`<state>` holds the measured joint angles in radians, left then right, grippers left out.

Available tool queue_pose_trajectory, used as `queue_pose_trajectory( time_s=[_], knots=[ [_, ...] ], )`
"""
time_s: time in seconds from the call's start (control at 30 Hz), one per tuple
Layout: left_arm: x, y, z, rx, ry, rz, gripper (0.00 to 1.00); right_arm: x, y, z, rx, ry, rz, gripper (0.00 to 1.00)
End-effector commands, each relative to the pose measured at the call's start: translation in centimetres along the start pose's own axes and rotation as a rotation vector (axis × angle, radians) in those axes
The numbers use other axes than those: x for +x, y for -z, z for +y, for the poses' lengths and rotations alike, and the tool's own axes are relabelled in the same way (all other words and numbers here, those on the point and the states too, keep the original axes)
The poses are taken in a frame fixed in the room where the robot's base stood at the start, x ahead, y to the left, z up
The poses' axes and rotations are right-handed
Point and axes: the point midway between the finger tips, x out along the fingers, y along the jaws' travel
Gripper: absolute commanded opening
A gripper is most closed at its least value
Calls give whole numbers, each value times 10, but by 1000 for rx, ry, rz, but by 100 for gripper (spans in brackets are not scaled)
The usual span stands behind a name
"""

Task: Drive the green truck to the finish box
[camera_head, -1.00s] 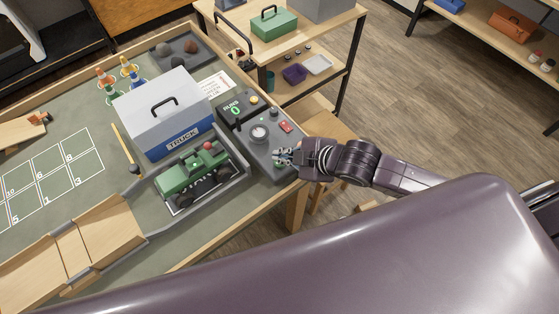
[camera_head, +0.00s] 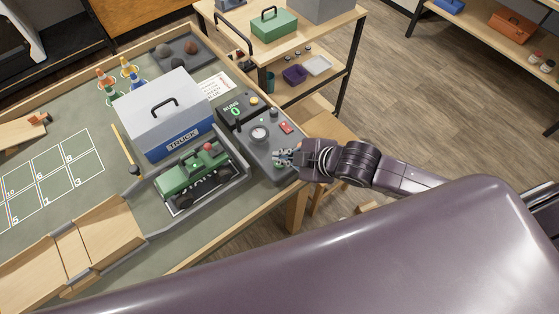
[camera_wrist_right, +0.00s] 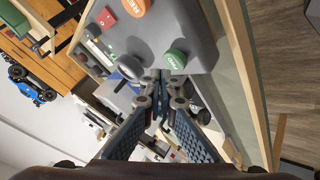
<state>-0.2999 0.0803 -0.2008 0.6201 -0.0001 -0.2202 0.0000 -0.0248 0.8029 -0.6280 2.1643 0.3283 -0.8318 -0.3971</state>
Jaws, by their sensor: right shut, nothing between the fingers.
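The green truck (camera_head: 193,172) with a red knob on top sits in a grey-edged bay on the table in the head view. A grey control console (camera_head: 262,140) stands to its right, with a round dial and a red switch (camera_head: 286,127). My right gripper (camera_head: 283,157) is shut and empty at the console's near right edge. In the right wrist view its fingertips (camera_wrist_right: 165,84) meet just beside a green button (camera_wrist_right: 176,59); contact cannot be told. An orange button (camera_wrist_right: 137,7) and a dark knob (camera_wrist_right: 131,67) show there too. No box marked finish is readable. My left gripper is out of view.
A grey and blue box marked TRUCK (camera_head: 165,112) stands behind the truck. A wooden ramp (camera_head: 72,250) lies at front left, near a numbered white grid (camera_head: 55,180). Coloured cones (camera_head: 107,88) and a tray of rocks (camera_head: 183,48) are at the back.

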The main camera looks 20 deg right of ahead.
Motion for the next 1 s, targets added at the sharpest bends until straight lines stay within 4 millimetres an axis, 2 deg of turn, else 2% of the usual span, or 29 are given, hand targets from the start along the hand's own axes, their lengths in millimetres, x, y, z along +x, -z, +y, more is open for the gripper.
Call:
queue_pose_trajectory(
  time_s=[1.0],
  knots=[
    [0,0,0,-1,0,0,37,8,-6,-6,0,0,0,0]
  ],
)
